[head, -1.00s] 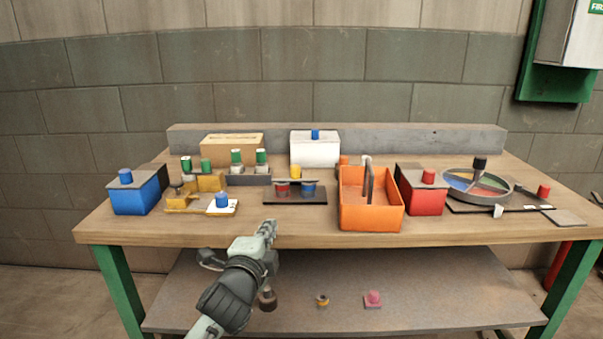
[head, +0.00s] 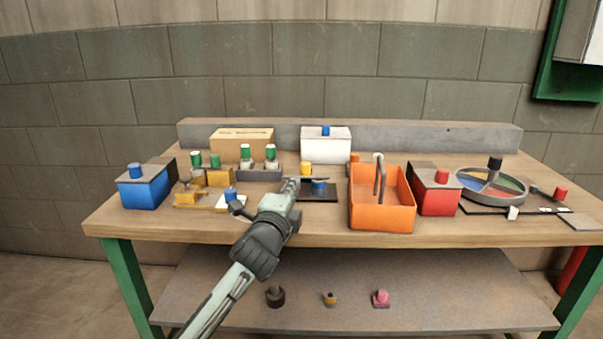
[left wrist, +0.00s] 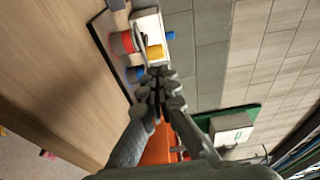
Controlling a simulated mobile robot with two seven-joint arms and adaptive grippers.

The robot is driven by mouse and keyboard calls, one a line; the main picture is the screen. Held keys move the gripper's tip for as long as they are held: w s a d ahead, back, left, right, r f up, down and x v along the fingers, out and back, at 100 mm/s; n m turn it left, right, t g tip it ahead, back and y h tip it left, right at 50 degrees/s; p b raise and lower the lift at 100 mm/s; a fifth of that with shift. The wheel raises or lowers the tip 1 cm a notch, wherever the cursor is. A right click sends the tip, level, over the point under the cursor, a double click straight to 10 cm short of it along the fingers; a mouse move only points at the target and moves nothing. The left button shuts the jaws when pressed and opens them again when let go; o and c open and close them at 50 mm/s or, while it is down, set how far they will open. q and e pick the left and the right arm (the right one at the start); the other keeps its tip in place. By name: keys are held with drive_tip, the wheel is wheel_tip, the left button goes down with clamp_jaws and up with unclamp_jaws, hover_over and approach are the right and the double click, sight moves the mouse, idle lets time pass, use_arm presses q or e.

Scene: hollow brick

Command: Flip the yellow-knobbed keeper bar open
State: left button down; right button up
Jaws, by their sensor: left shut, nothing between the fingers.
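The yellow knob (head: 306,168) of the keeper bar (head: 321,180) stands over a small black base plate (head: 325,197) near the middle of the bench. The bar appears to lie across the top, above a blue piece (head: 319,186). In the left wrist view, the yellow knob (left wrist: 154,52) shows just beyond the fingertips, beside a red cylinder (left wrist: 124,42) and a blue one (left wrist: 135,74). My left gripper (head: 291,184) is shut and empty, just left of and in front of the knob. It hides the red cylinder in the head view. Contact cannot be told.
An orange caddy (head: 382,213) with a handle stands right of the plate, with a red box (head: 437,195) beyond it. Left are yellow fixtures (head: 219,178) and a blue box (head: 144,193). A white box (head: 325,150) stands behind. Some bare bench lies along the front edge.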

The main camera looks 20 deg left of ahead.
sight(304, 168)
use_arm(q)
drive_tip(key=w, duration=0.6)
drive_tip(key=shift+w+a, duration=0.35)
drive_tip(key=shift+w, duration=0.7)
use_arm(e)
drive_tip(key=shift+w+d+f, duration=0.15)
drive_tip(key=shift+f, duration=0.1)
use_arm(q)
drive_tip(key=w, duration=0.2)
drive_tip(key=w+a, duration=0.1)
drive_tip(key=w, duration=0.3)
drive_tip(key=shift+w+a+f, duration=0.1)
drive_tip(key=shift+a, duration=0.4)
drive_tip(key=shift+r, duration=0.2)
use_arm(e)
drive_tip(key=shift+w+a, duration=0.2)
drive_tip(key=shift+w, duration=0.65)
drive_tip(key=shift+s, duration=0.15)
